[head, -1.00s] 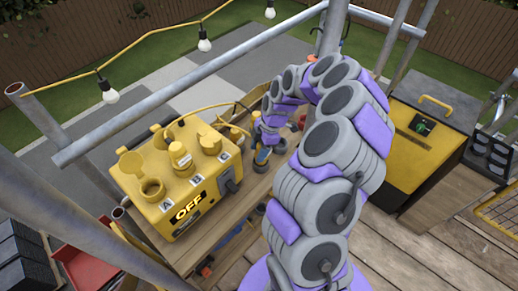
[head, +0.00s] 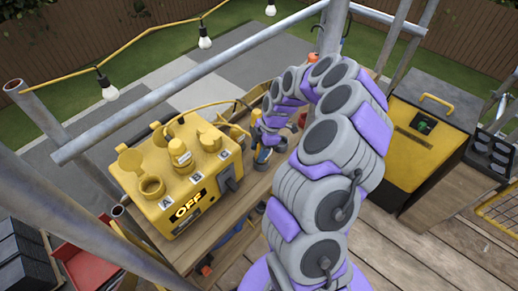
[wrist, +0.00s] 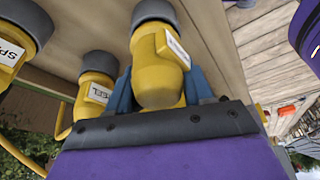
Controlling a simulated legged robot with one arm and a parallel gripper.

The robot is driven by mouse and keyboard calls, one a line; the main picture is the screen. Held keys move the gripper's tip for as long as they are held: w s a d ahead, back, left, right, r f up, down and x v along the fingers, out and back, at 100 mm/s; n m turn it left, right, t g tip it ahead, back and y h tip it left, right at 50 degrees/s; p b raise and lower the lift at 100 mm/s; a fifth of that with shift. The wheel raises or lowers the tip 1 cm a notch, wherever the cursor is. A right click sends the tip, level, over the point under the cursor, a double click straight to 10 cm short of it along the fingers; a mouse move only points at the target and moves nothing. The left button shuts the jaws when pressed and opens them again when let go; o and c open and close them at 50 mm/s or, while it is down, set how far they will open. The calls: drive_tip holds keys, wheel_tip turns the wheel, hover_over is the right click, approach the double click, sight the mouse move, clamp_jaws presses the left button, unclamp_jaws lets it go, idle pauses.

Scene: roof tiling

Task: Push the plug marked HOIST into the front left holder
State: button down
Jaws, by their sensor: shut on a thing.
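In the wrist view, a yellow plug (wrist: 160,68) with a grey end sits between the blue fingers of my gripper (wrist: 165,95), which is shut on it. Its white label is turned sideways and cannot be read. In the head view, my gripper (head: 263,152) is low at the bench, right of the yellow box, and the arm hides most of the held plug. The yellow box (head: 165,215) has holders marked A, B and C on top. Holder A (head: 152,186) is at the front left and looks empty, its lid raised. A plug with a white label (head: 180,152) stands at B.
Two other yellow plugs, one labelled "SP…" (wrist: 18,35) and one ending "EEL" (wrist: 95,90), are left of the held one. A yellow cable runs behind the box. A scaffold rail (head: 190,85) crosses beyond it. A yellow-and-black cabinet (head: 425,130) stands right.

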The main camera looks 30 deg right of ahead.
drive_tip(key=shift+f, duration=0.45)
drive_tip(key=c, duration=0.7)
unclamp_jaws()
drive_tip(key=shift+p+v, duration=0.6)
drive_tip(key=shift+v, duration=4.95)
